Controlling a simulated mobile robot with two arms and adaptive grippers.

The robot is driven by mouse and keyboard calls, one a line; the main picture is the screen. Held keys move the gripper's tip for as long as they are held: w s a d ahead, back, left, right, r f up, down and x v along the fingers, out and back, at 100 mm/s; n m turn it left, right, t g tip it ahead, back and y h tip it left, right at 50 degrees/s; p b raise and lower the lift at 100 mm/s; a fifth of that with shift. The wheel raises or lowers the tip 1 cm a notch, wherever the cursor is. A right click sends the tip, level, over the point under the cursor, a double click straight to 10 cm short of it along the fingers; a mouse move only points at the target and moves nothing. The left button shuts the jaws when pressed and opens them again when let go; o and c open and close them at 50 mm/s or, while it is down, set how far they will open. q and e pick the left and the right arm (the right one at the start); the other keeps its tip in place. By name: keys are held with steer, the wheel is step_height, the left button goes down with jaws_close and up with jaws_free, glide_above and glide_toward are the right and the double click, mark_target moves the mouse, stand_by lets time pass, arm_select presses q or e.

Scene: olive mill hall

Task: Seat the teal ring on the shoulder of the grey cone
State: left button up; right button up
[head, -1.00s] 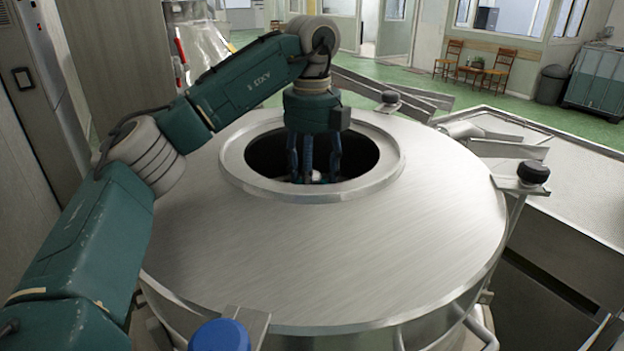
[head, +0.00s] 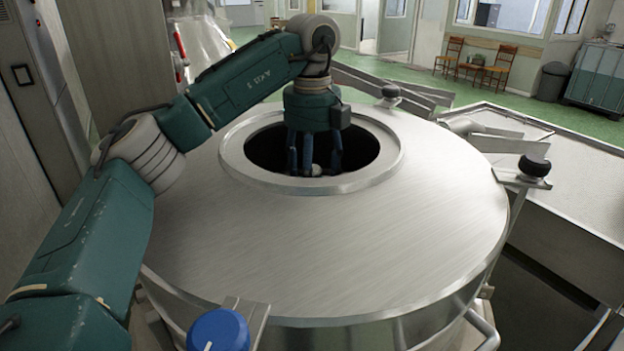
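My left gripper (head: 314,170) reaches down into the round opening of a large steel vessel (head: 330,240). Its bluish fingers stand apart, with their tips below the rim in the dark. A small pale grey rounded thing (head: 316,170) shows between the fingers; it may be the top of the grey cone, but I cannot tell. I cannot make out the teal ring, so whether the fingers hold it is not clear. My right gripper is not in view.
A raised steel rim (head: 390,172) surrounds the opening close around my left gripper. A blue knob (head: 218,331) stands at the vessel's front edge and a black knob (head: 534,167) at its right. The front of the lid is clear.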

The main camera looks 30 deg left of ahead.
arm_select(q)
steer(key=shift+o, duration=1.4)
step_height(320, 180, up, 11)
steer(key=shift+r, duration=0.5)
